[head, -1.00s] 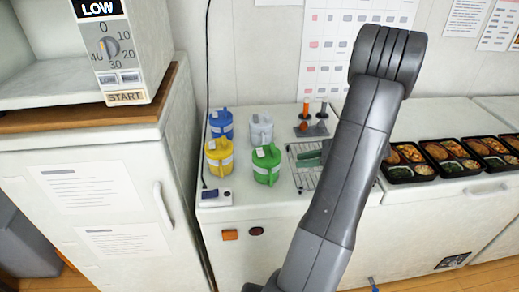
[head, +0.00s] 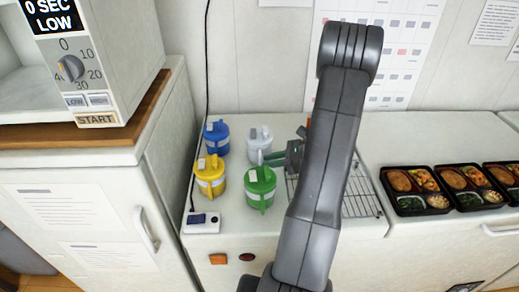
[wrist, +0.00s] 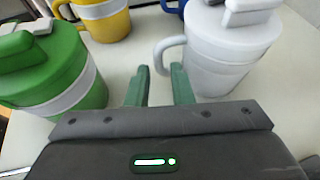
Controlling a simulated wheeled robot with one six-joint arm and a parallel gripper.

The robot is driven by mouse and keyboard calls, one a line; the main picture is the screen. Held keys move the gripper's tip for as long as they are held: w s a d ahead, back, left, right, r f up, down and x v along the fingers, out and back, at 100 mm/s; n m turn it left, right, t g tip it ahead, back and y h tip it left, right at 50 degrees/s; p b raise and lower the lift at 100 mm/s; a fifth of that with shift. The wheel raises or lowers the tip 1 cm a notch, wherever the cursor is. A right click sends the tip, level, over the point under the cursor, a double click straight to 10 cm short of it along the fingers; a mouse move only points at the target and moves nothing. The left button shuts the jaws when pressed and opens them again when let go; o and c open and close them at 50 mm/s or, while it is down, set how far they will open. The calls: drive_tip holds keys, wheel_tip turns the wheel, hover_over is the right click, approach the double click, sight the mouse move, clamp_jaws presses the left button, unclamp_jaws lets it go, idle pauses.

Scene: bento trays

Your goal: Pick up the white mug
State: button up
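The white mug (head: 259,142) stands upright on the white counter, at the back right of a group of lidded mugs. In the wrist view the white mug (wrist: 228,55) is ahead and to the right, with its handle (wrist: 168,58) pointing left. My gripper (head: 272,158) has green fingers and is beside the white mug. In the wrist view my gripper (wrist: 160,70) is open with an empty gap between its fingers. The handle appears just beyond the fingertips, roughly in line with the gap; I cannot tell whether they touch.
The green mug (head: 260,190) is close to my gripper at the front. The yellow mug (head: 210,178) and blue mug (head: 216,138) stand to the left. A wire rack (head: 362,195) lies to the right, partly behind my arm. Bento trays (head: 415,188) are further right.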

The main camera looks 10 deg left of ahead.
sight(260, 164)
drive_tip(key=p+x, duration=0.1)
drive_tip(key=x, duration=0.3)
drive_tip(key=shift+a+r, duration=0.15)
clamp_jaws()
drive_tip(key=shift+r, duration=0.1)
